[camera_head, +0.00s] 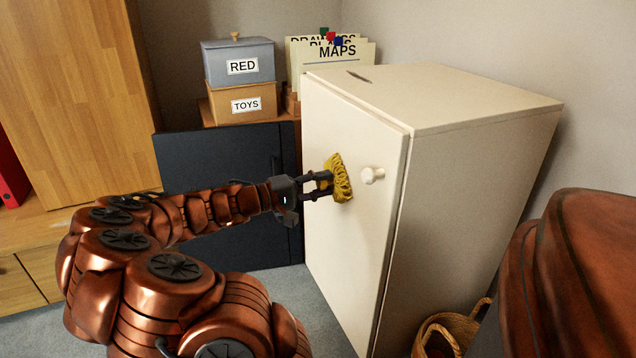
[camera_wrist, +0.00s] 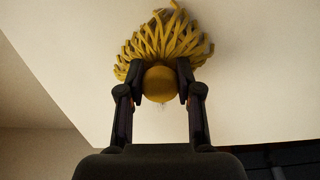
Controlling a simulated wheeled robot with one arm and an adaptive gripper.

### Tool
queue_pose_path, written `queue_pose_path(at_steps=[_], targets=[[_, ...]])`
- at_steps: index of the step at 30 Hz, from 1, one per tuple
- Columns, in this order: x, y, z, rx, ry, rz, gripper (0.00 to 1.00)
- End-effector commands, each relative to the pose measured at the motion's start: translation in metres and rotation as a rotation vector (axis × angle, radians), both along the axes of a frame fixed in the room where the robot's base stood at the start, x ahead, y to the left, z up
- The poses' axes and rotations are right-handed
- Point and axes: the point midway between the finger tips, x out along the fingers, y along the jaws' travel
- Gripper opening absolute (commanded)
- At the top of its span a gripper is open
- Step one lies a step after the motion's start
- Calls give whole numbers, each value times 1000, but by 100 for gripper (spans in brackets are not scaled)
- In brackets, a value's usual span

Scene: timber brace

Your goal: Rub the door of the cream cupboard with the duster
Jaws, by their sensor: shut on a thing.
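The cream cupboard (camera_head: 480,170) stands at the centre right, and its door (camera_head: 345,250) faces my arm. The door is shut and has a round cream knob (camera_head: 373,175). My gripper (camera_head: 322,187) is shut on the yellow duster (camera_head: 341,178), just left of the knob. In the wrist view the duster's strands (camera_wrist: 160,40) spread out against the pale door surface (camera_wrist: 80,50), and the fingers (camera_wrist: 160,85) pinch its round yellow end. The duster appears to touch the door.
A wicker basket (camera_head: 440,335) sits on the floor at the cupboard's right. A wooden cupboard (camera_head: 75,90) stands at far left.

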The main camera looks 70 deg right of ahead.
Motion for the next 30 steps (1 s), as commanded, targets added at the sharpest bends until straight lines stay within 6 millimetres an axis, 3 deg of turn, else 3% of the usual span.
queue_pose_path(at_steps=[22, 30], targets=[[-30, 29, 0, -1, 1, -3, 7], [-30, 30, 0, 1, 1, -3, 7]])
